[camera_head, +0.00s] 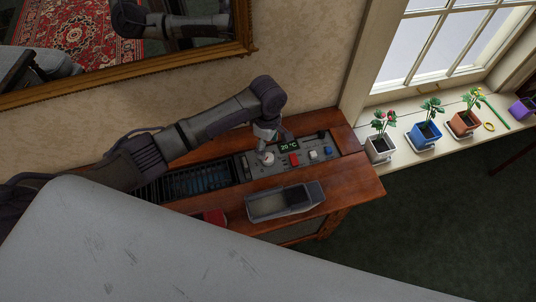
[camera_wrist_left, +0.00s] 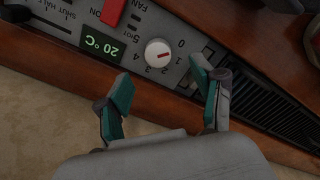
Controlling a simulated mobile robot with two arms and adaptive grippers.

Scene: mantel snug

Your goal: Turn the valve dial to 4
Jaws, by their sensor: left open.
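The valve dial (camera_wrist_left: 158,53) is a round white knob with a short red mark, set in the grey control panel (camera_head: 300,156). In the left wrist view the numbers 0 to 4 curve around it. Its red mark points to the right, roughly toward 0 or 1; the exact setting is too small to tell. The dial also shows in the head view (camera_head: 268,159). My left gripper (camera_wrist_left: 161,72) is open, with teal-padded fingers spread on either side below the dial in the picture, apart from it. In the head view it hangs above the dial (camera_head: 267,136). My right gripper is not in view.
A display (camera_wrist_left: 102,44) reads 20 °C beside a red switch (camera_head: 294,159). A metal tray (camera_head: 285,201) stands on the wooden cabinet (camera_head: 352,183) in front of the panel. Slotted vents (camera_head: 190,181) lie left of it. Potted plants (camera_head: 424,132) line the windowsill. A framed mirror (camera_head: 160,67) hangs behind.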

